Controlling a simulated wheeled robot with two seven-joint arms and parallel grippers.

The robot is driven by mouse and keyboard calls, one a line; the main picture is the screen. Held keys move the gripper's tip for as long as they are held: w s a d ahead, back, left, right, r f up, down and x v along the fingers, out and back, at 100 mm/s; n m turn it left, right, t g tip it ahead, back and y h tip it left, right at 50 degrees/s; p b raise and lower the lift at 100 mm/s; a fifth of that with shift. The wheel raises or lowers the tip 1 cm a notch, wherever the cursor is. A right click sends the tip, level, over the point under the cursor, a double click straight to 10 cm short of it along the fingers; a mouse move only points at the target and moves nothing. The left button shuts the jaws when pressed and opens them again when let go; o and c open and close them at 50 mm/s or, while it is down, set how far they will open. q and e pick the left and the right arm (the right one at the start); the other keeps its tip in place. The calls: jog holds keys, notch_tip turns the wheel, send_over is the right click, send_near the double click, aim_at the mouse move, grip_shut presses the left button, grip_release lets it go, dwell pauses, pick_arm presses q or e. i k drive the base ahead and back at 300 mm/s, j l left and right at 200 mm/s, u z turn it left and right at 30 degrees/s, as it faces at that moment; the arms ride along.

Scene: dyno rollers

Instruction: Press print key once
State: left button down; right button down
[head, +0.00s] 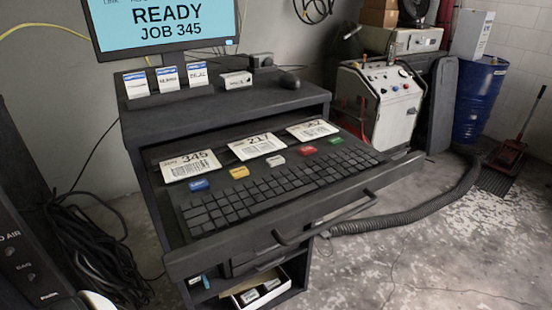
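A black keyboard (275,190) lies in the pulled-out drawer of the dark cabinet. Behind its keys is a row of coloured keys: blue (198,184), yellow (239,172), white (276,161), red (307,150) and green (335,140). Their labels are too small to read, so I cannot tell which is the print key. The monitor (165,27) reads "READY" and "JOB 345". Neither of my grippers is in view.
Cards marked 345 (190,165) and 217 (256,146) and a third card (312,130) lie behind the coloured keys. The drawer front has a handle (325,217). Several small boxes and a mouse (288,80) are on the cabinet top. A thick hose (420,212) crosses the floor.

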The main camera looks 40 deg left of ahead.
aim_at(277, 160)
jog(key=i+j+u, duration=0.15)
jog(key=u, duration=1.5)
